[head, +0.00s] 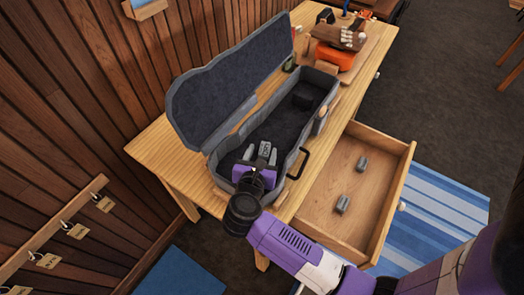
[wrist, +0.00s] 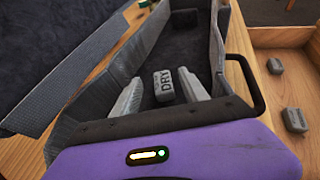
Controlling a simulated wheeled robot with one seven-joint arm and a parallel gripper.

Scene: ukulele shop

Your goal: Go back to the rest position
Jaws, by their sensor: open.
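My gripper (head: 261,156) is open over the near end of the open ukulele case (head: 318,88), its two fingers spread. In the wrist view my gripper (wrist: 163,92) points into the case. A small grey packet marked DRY (wrist: 164,86) lies on the dark lining inside the case, between and just beyond the fingertips. The packet also shows in the head view (head: 265,149). I see no contact between the fingers and the packet. The lid (head: 228,80) stands open on the left, and a black handle (head: 298,164) is on the case's right side.
The case is on a wooden table (head: 153,147). An open drawer (head: 327,210) at right holds two grey packets (head: 362,163) (head: 342,203). Orange and brown items (head: 336,52) crowd the table's far end. A plank wall (head: 80,100) is at left. A striped blue rug (head: 440,205) lies at right.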

